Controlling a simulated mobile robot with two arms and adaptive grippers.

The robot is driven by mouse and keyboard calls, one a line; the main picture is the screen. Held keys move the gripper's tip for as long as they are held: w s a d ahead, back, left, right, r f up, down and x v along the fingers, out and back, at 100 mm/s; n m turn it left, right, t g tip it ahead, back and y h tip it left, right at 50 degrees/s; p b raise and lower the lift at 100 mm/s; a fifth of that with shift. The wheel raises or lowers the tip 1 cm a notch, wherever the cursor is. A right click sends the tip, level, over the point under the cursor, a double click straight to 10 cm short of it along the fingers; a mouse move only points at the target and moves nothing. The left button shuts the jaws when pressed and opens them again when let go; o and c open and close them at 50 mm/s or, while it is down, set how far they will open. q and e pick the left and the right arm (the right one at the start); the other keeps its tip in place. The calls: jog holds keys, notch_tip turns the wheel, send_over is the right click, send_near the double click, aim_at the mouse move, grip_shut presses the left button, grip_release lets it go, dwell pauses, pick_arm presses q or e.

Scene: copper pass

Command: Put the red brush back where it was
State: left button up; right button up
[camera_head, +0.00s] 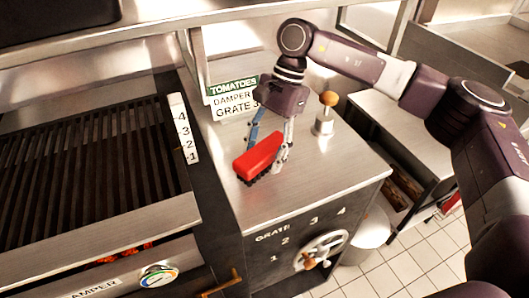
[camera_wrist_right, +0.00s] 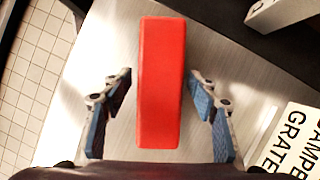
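The red brush (camera_head: 258,155) rests on the steel counter top (camera_head: 330,165), its dark bristles facing down, near the counter's left side. It also shows in the wrist view (camera_wrist_right: 162,85), lying lengthwise between my fingers. My right gripper (camera_head: 264,155) is above the brush, its fingers on either side of it. In the wrist view the right gripper (camera_wrist_right: 160,78) is open, with a visible gap between each fingertip and the brush. My left gripper is not in view.
A grill (camera_head: 85,150) with a numbered strip (camera_head: 183,128) lies to the left. Signs (camera_head: 233,100) stand behind the gripper. A wooden-knobbed metal piece (camera_head: 325,115) stands on the counter at right. A handwheel (camera_head: 325,250) is on the front face. The counter's front is clear.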

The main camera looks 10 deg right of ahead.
jog(key=shift+r, duration=0.1)
jog(key=shift+r+p, duration=0.25)
jog(key=shift+p, duration=0.05)
jog(key=b+v, duration=0.2)
jog(key=v, duration=0.9)
jog(key=shift+r, duration=0.35)
jog(key=shift+d, duration=0.15)
